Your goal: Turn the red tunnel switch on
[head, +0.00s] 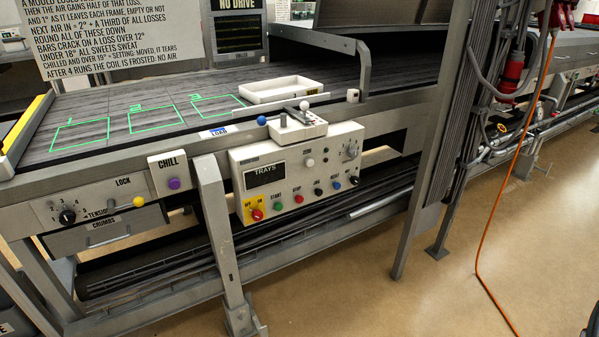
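A red rotary switch (257,214) sits on a yellow plate at the lower left corner of the white control panel (310,205) on the machine's front. Small OFF and ON words seem to stand above the switch. Its exact setting is too small to tell. I see no word naming it as the tunnel switch. Neither of my grippers is in view.
A row of small buttons and a TRAYS display (265,174) share the panel. A purple CHILL button (174,183) and a black knob (67,216) are further left. A grey leg (217,235) stands left of the panel. The floor (390,300) in front is clear.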

